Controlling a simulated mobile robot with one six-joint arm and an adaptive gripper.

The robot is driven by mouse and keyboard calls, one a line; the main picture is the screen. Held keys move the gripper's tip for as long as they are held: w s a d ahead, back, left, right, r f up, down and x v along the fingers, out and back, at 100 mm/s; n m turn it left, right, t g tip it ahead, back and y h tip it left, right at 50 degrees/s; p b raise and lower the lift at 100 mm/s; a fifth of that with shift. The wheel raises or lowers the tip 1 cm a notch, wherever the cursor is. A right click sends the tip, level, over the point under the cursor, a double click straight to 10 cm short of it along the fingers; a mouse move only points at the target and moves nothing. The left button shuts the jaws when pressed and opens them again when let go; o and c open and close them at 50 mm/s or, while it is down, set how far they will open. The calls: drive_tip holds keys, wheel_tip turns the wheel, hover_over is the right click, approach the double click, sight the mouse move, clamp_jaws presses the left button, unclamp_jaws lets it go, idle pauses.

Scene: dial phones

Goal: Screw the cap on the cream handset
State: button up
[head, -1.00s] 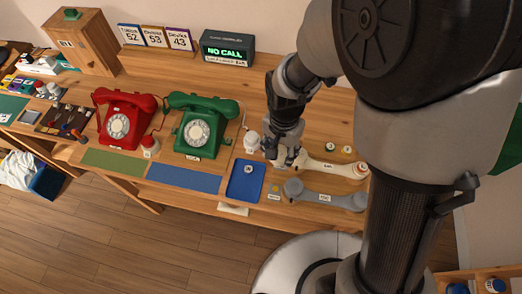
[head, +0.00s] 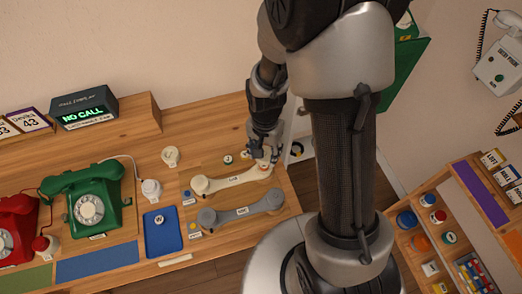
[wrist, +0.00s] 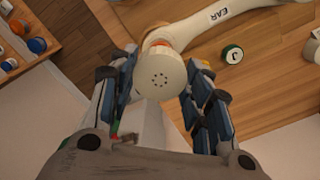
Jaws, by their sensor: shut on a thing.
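The cream handset (head: 232,180) lies on the wooden table, and its neck marked EAR shows in the wrist view (wrist: 205,22). A round cream cap (wrist: 160,77) with small holes sits at the handset's right-hand end in the head view. My gripper (head: 264,158) is over that end, pointing down. In the wrist view its dark fingers (wrist: 158,95) stand on both sides of the cap, shut on it. The cap lines up with the handset end; I cannot tell how tightly it is seated.
A grey handset (head: 240,210) lies in front of the cream one. A small green-rimmed disc (wrist: 232,54) lies beside the cream handset. A blue tray (head: 162,241), white knob (head: 150,188) and green phone (head: 88,203) stand to the left. A shelf (head: 445,235) is at right.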

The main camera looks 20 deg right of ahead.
drive_tip(key=shift+f+b, duration=1.8)
drive_tip(key=shift+f, duration=0.7)
drive_tip(key=shift+f+b, duration=0.55)
drive_tip(key=shift+f, duration=0.1)
drive_tip(key=o, duration=0.9)
drive_tip(key=shift+r, duration=0.1)
wheel_tip(320, 180, up, 12)
drive_tip(key=shift+f, duration=0.1)
